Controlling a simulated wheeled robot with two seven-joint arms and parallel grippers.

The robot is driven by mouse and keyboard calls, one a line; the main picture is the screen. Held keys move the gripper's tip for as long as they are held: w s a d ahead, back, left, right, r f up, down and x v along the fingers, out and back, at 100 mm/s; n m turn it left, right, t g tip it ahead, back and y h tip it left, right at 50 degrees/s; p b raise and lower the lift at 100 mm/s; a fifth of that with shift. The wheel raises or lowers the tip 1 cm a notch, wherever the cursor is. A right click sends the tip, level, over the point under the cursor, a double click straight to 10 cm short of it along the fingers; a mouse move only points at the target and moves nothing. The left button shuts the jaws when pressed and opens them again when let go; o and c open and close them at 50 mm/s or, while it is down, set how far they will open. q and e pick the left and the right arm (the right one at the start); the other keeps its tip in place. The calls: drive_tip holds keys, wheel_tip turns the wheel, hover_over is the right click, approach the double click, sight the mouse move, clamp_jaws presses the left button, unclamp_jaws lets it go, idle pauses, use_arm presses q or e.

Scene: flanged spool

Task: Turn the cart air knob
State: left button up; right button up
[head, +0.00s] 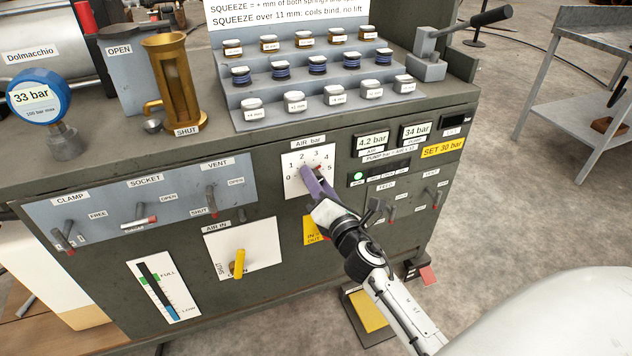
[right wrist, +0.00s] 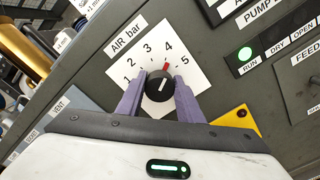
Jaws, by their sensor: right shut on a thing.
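The cart air knob (right wrist: 159,86) is a round black knob on a white dial plate marked up to 5, under the label "AIR bar". In the right wrist view its red mark points a little past the 4. My right gripper (right wrist: 160,97) has its two purple fingers on either side of the knob, shut on it. In the head view the right gripper (head: 312,180) covers most of the knob in front of the dial plate (head: 295,184). The air display (head: 371,143) reads 4.2 bar. My left gripper is not in view.
The pump display (head: 415,131) reads 34 bar, above a yellow "SET 30 bar" label (head: 442,147). Feed levers (head: 378,208) stick out just right of my right gripper. The yellow air-in handle (head: 239,263) is lower left. A blue gauge (head: 38,97) stands on the cart top.

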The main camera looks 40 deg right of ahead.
drive_tip(key=m, duration=0.5)
drive_tip(key=shift+f, duration=0.15)
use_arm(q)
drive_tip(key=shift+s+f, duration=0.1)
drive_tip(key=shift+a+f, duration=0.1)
use_arm(e)
drive_tip(key=shift+m, duration=0.4)
drive_tip(key=o, duration=1.1)
drive_tip(key=shift+c, duration=0.2)
